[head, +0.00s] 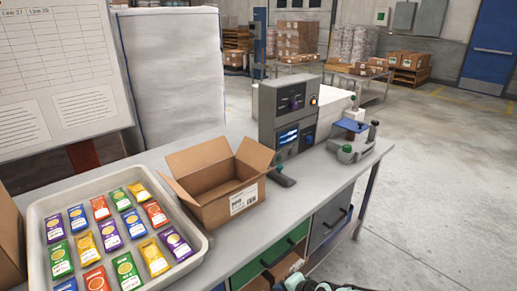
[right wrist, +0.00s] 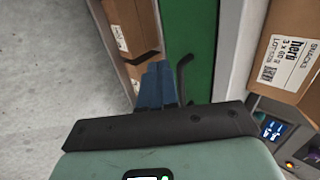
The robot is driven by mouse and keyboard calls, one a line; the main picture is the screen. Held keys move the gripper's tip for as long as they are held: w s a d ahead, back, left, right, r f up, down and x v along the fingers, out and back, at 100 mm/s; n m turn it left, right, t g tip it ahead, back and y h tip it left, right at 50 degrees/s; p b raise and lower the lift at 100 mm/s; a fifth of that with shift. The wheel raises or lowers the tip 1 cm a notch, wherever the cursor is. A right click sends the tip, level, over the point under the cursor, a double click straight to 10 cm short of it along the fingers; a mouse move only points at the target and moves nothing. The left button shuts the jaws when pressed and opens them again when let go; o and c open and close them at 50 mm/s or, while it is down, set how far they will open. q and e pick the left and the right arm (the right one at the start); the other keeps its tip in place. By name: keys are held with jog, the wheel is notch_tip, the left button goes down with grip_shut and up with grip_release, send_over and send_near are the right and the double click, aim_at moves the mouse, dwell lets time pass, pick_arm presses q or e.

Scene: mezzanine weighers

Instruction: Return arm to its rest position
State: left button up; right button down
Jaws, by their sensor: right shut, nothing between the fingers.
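My right gripper (right wrist: 158,72) shows in the right wrist view with its blue fingers together and nothing between them. It is in front of the green drawer front (right wrist: 190,40), close to the drawer's dark handle (right wrist: 184,72). I cannot tell whether it touches the handle. In the head view only a small part of my arm shows at the bottom edge, and the gripper itself is not clear. The green drawer (head: 275,258) is under the bench, with cardboard (head: 287,267) beside it. My left gripper is in neither view.
The bench (head: 330,172) carries a tray (head: 200,232) of colourful packets, an open carton (head: 228,205) and a grey weigher (head: 290,112). A grey drawer (head: 330,222) with a handle is right of the green one. The floor (head: 440,190) to the right is clear.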

jog(key=s+d+f+n+g+h+p, duration=0.1)
jog(key=s+d+f+n+g+p, duration=0.2)
jog(key=s+f, duration=1.3)
pick_arm(q)
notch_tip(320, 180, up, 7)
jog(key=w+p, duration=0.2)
jog(key=p, duration=0.1)
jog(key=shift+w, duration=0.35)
pick_arm(e)
jog(key=s+d+f+n+g, duration=0.1)
jog(key=s+f+g, duration=0.1)
jog(key=s, duration=0.7)
jog(key=s+d+f+n+g+h, duration=0.1)
jog(key=s+f+g, duration=0.2)
jog(key=s, duration=0.6)
jog(key=shift+f+n, duration=0.2)
jog(key=shift+n, duration=0.1)
